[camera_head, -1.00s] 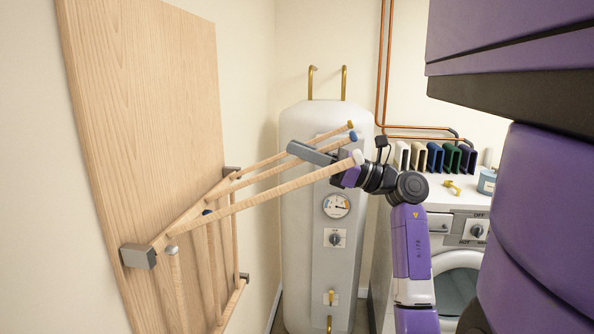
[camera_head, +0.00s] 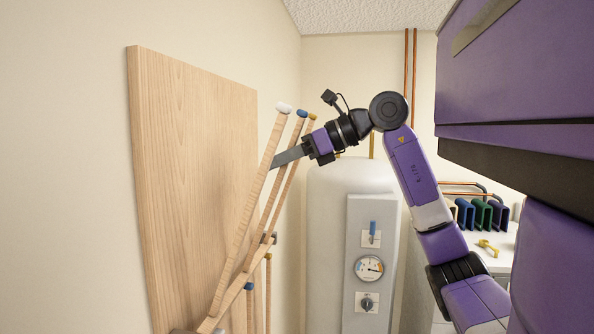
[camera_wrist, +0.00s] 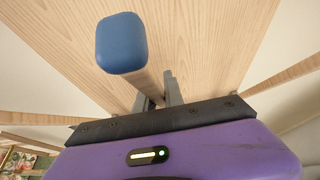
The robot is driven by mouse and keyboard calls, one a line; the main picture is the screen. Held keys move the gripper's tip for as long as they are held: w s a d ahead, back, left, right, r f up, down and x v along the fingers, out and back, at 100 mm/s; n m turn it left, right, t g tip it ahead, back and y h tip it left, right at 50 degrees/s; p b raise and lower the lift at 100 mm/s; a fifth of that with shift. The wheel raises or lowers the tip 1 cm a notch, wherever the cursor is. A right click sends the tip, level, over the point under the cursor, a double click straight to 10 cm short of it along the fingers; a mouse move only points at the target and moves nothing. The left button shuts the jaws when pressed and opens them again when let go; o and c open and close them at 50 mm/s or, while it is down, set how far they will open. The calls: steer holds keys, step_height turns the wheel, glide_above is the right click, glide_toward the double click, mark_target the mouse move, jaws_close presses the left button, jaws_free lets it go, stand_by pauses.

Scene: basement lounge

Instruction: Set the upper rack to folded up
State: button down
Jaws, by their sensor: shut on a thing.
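The upper rack (camera_head: 236,244) is a set of wooden rods on a wooden wall board (camera_head: 190,150). Its rods are steeply raised but lean away from the board, with white, blue (camera_head: 302,113) and yellow caps at the tips. My gripper (camera_head: 286,157) reaches in from the right near the rod tips. In the wrist view, the grey fingers (camera_wrist: 158,95) close around the middle rod, just below its blue cap (camera_wrist: 122,42).
A lower rack's rods (camera_head: 258,305) hang below, partly cut off. A white boiler tank (camera_head: 330,230) with a gauge (camera_head: 369,268) stands behind and right. Copper pipes (camera_head: 408,75) run up the wall. Colored upright holders (camera_head: 482,214) stand on a white appliance at right.

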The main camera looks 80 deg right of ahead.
steer(key=w+g, duration=0.2)
steer(key=w, duration=0.4)
steer(key=shift+a+r+g, duration=0.25)
steer(key=shift+r+g, duration=0.05)
steer(key=shift+r, duration=0.15)
steer(key=c, duration=1.4)
jaws_free()
steer(key=shift+c, duration=0.2)
steer(key=shift+b+v, duration=1.05)
steer(key=shift+v, duration=2.8)
